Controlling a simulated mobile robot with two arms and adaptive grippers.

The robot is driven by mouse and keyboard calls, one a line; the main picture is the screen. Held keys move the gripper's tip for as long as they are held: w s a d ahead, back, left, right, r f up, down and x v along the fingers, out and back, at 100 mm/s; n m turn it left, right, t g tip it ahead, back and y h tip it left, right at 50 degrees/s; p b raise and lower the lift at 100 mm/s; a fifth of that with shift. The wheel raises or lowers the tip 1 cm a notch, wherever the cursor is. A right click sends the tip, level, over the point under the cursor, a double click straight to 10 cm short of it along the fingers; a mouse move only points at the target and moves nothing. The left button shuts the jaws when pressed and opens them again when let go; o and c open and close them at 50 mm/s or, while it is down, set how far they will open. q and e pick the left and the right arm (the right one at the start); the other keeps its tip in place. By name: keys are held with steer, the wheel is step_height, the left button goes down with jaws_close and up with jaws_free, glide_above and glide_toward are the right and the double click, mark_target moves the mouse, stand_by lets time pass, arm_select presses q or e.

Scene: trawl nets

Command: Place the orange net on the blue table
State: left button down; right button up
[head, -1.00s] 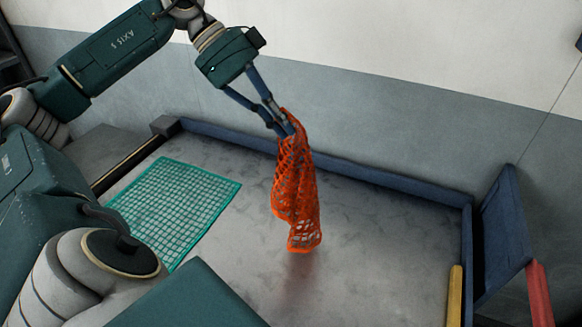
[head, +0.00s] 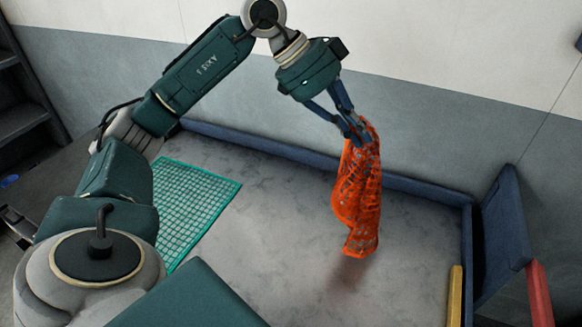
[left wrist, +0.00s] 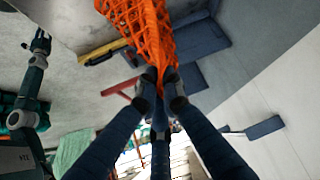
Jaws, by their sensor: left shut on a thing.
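The orange net (head: 360,205) hangs in folds from my left gripper (head: 358,136), which is shut on its upper end. The net hangs above the grey table top, and its lower end appears clear of the surface. In the left wrist view the net (left wrist: 142,30) is pinched between the fingertips of my left gripper (left wrist: 160,85). The blue table (head: 420,187) shows as a grey top with a raised blue rim along its back and right side. My right gripper is not clearly seen in the head view.
A green net (head: 195,205) lies flat on the left part of the table top. A blue panel (head: 500,235) stands at the right, with a yellow bar (head: 455,295) and a red bar (head: 540,295) nearby. The middle of the top is clear.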

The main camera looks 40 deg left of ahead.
arm_select(q)
steer(key=w+d+n, duration=0.1)
steer(key=w+d, duration=0.5)
steer(key=d, duration=0.2)
steer(key=shift+t, duration=0.4)
steer(key=s+a+f, duration=0.9)
steer(key=a+f, duration=0.2)
steer(key=f, duration=0.2)
steer(key=s+a+f, duration=0.9)
steer(key=a+f, duration=0.3)
steer(key=f, duration=0.1)
steer(key=s+a+f, duration=0.9)
steer(key=a+f, duration=0.2)
steer(key=f, duration=0.3)
steer(key=shift+s+a+f, duration=0.1)
steer(key=shift+s+a, duration=0.1)
steer(key=shift+a, duration=0.2)
steer(key=c, duration=1.6)
jaws_free()
steer(key=shift+o, duration=0.2)
